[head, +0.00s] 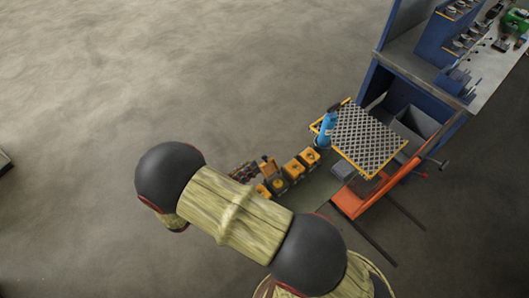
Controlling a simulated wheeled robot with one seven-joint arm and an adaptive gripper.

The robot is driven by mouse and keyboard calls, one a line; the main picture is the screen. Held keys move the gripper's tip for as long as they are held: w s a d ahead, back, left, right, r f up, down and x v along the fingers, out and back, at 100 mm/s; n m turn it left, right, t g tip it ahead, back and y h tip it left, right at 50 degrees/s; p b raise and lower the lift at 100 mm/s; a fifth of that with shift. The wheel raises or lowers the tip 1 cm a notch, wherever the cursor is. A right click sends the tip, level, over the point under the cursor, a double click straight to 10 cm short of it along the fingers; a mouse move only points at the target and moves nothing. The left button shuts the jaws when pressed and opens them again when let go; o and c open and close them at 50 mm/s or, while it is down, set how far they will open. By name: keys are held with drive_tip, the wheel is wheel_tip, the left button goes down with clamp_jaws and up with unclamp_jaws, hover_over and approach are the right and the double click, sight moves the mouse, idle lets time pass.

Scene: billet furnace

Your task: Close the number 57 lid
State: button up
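A row of several small orange boxes stands on a greyish-green surface just beyond my arm. The orange box at the far end (309,158) and the one beside it (293,170) look closed on top. A third orange box (278,186) shows a darker top, and an upright orange flap (268,165) beside it looks like a raised lid. The numbers are too small to read, so I cannot tell which is 57. My arm crosses in front of the row's near end. I cannot make out my gripper.
A blue workbench (400,60) with tools stands at the upper right. A patterned plate with a yellow edge (365,135) and a blue bottle-like object (327,128) are beyond the boxes. An orange frame (372,197) juts out below.

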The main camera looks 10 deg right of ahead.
sight(264, 156)
drive_tip(key=x, duration=0.7)
drive_tip(key=shift+d, duration=0.15)
drive_tip(key=shift+c, duration=0.4)
clamp_jaws()
idle(0.4)
